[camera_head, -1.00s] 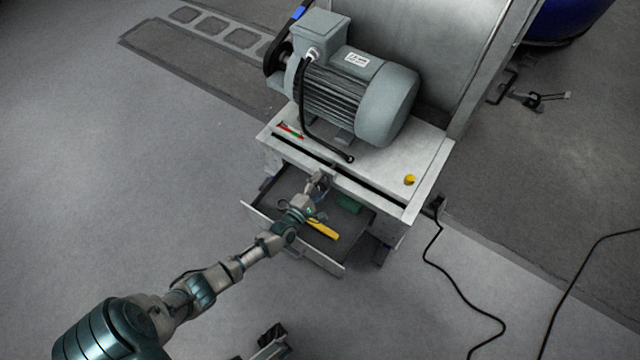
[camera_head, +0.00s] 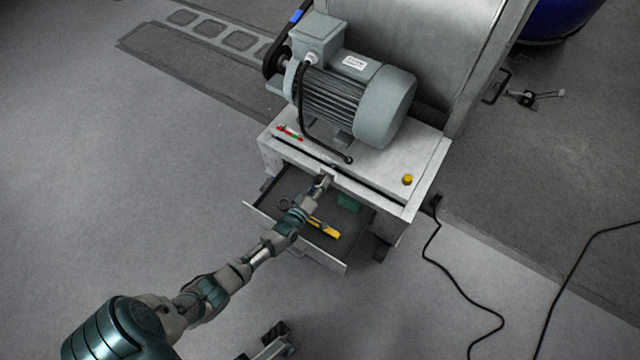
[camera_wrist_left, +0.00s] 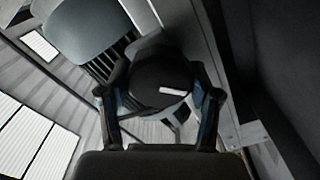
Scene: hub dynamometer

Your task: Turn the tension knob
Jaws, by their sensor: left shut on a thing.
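The tension knob (camera_wrist_left: 160,80) is a dark, round knob with a white mark on its face, seen in the left wrist view. My left gripper (camera_wrist_left: 161,100) has one finger on each side of it and is shut on it. In the head view, my left gripper (camera_head: 323,182) is at the front edge of the machine bench, above the open drawer. The knob is mostly hidden there by the gripper. A grey and black part that looks like my right gripper (camera_head: 272,338) shows at the bottom edge, too little to tell its jaws.
The open drawer (camera_head: 325,258) below my left wrist holds a yellow-handled tool (camera_head: 325,229) and a green box (camera_head: 348,202). A grey motor (camera_head: 350,90) stands on the bench, with a yellow button (camera_head: 407,180) at right. A black cable (camera_head: 455,270) runs over the floor.

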